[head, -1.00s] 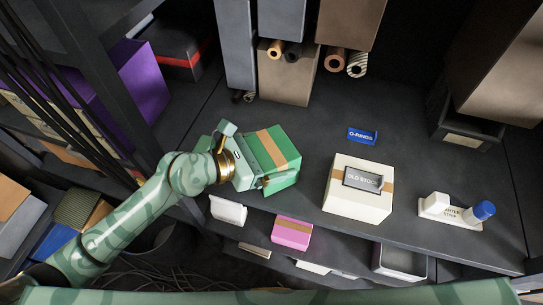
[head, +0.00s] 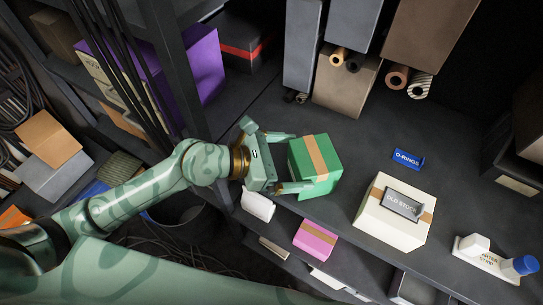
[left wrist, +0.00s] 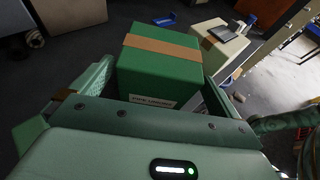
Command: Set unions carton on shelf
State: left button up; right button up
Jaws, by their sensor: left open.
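The unions carton is a green box (head: 316,162) with a tan tape band, on the dark shelf (head: 290,222) near its front edge. My left gripper (head: 296,161) is open at its left side. One finger is beyond the carton's rear left corner and the other is along its front side. My right gripper is not in view.
Grey and brown boxes (head: 347,83) stand at the back. A pink box (head: 315,238) is on a lower level. Bare shelf lies behind the carton.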

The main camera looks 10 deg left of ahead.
pick_arm(q)
jog(key=v, duration=0.6)
jog(key=shift+a, duration=0.25)
